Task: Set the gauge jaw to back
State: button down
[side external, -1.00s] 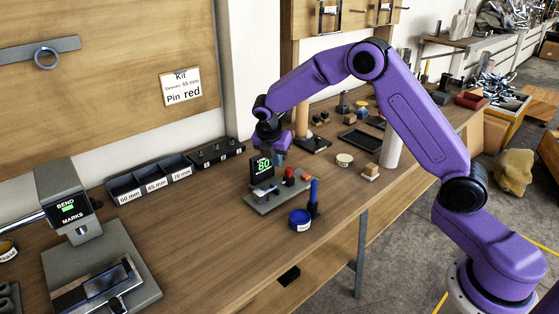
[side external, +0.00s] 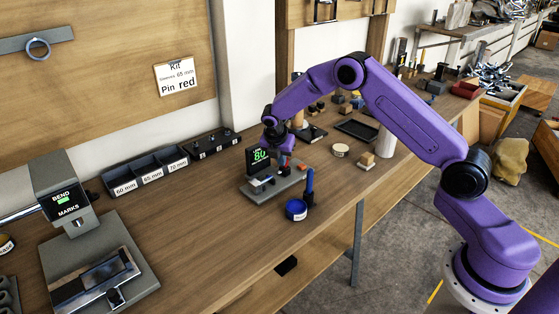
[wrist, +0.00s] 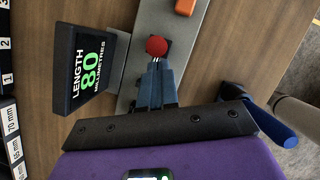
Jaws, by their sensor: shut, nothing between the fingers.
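The length gauge is a grey plate (side external: 262,195) on the bench with a black display (side external: 258,158). In the wrist view the display (wrist: 88,70) reads LENGTH 80 MILLIMETRES in green. A red ball knob (wrist: 156,46) stands on the plate (wrist: 150,16), with an orange block (wrist: 186,7) farther along it. My gripper (side external: 284,160) is low over the gauge, beside the display. In the wrist view my gripper (wrist: 157,64) is shut and empty, its fingertips right at the red knob. I cannot tell whether they touch it. Which part is the jaw is unclear.
A blue upright tool (side external: 310,183) and a blue-rimmed round tub (side external: 296,210) stand close right of the gauge. Labelled sleeve bins (side external: 150,170) lie to the left, with a bending machine (side external: 95,255) nearer. Bench between the machine and gauge is clear.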

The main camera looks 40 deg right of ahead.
jog(key=shift+w+d, duration=0.15)
jog(key=shift+d, duration=0.95)
